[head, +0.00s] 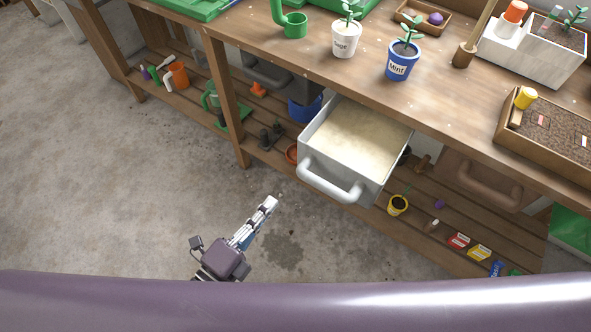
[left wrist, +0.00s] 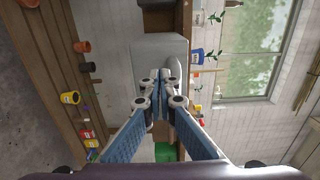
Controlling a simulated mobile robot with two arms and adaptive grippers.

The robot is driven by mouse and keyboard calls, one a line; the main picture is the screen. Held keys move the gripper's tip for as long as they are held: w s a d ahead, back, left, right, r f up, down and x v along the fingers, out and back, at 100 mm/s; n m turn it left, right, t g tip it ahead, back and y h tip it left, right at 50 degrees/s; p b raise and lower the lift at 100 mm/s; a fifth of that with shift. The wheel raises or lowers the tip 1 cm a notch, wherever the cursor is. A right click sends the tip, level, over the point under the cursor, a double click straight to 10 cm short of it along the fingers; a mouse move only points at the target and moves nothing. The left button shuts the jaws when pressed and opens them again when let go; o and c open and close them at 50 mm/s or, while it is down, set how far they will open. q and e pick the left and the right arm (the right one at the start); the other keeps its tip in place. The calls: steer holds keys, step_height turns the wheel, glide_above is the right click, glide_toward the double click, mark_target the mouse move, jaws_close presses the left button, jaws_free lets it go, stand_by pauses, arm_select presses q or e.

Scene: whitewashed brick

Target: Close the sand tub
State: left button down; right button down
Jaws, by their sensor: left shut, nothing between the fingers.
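The sand tub (head: 311,165) is a white drawer under the potting bench, pulled out and open, with pale sand (head: 358,135) inside. Its thick white bar handle (head: 330,185) spans the front. My left gripper (head: 275,199) is shut and empty, apart from the tub, to the left of and a little below the handle in the head view. In the left wrist view the shut fingertips (left wrist: 160,82) lie in front of the tub's pale front (left wrist: 157,52) and hide part of it. My right gripper is in neither view.
The wooden bench top (head: 300,62) holds a white Sage pot (head: 346,40) and a blue Mint pot (head: 401,63) above the tub. A yellow pot (head: 398,205) stands on the low shelf beside it. Concrete floor (head: 120,190) is clear left of my gripper.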

mark_target(299, 169)
arm_select(q)
steer(key=p+x, duration=0.1)
steer(key=x, duration=1.1)
steer(key=shift+w+d+p, duration=0.15)
steer(key=shift+p, duration=0.2)
